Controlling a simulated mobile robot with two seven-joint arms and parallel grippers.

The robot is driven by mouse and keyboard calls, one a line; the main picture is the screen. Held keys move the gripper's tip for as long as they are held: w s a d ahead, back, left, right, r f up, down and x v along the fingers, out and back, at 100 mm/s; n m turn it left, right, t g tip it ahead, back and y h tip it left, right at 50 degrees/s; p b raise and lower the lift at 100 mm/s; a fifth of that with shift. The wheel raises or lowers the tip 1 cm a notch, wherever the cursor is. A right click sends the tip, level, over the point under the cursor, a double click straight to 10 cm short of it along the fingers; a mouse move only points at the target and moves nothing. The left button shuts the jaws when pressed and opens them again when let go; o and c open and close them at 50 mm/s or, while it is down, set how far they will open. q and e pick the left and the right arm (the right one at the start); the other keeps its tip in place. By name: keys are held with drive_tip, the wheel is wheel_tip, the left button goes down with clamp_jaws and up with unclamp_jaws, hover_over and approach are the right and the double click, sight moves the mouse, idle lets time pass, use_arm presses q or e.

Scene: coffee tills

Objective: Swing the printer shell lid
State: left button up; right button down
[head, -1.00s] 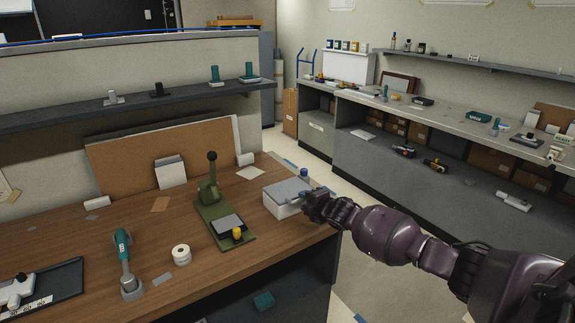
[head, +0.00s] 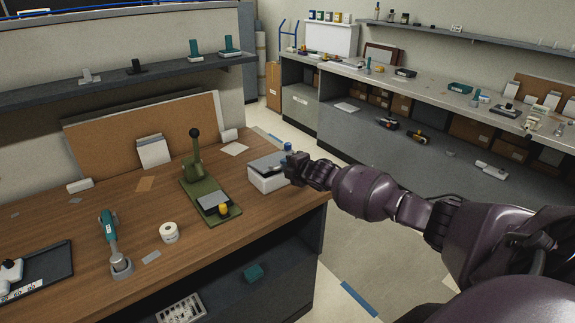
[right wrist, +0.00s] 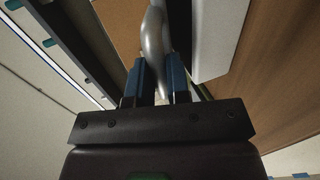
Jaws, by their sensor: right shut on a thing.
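The printer shell is a small white box (head: 268,184) at the right end of the wooden workbench, with a grey lid (head: 265,164) on top. My right gripper (head: 294,168) is at the box's right side, by the lid's edge, and partly hides it. In the right wrist view, my right gripper's blue fingers (right wrist: 155,80) are shut on a smooth, silver-grey curved piece (right wrist: 154,38), which looks like part of the lid. I cannot tell how far the lid is raised. My left gripper is out of view.
A green lever press (head: 205,190) stands left of the box, with a tape roll (head: 169,233) and a teal-handled tool (head: 109,232) farther left. A blue-topped item (head: 288,149) shows just behind my gripper. Open floor lies right of the bench.

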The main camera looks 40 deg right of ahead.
drive_tip(key=shift+w+r, duration=0.1)
drive_tip(key=shift+r, duration=0.15)
drive_tip(key=shift+w+r, duration=0.1)
drive_tip(key=shift+r, duration=0.15)
drive_tip(key=shift+w+r+p, duration=0.35)
drive_tip(key=shift+r+p, duration=0.1)
drive_tip(key=shift+r, duration=0.15)
drive_tip(key=shift+w+r+p, duration=0.35)
drive_tip(key=shift+r+p, duration=0.05)
drive_tip(key=shift+r, duration=0.25)
drive_tip(key=shift+w+r+p, duration=0.65)
drive_tip(key=shift+w+r, duration=0.4)
drive_tip(key=shift+r, duration=0.15)
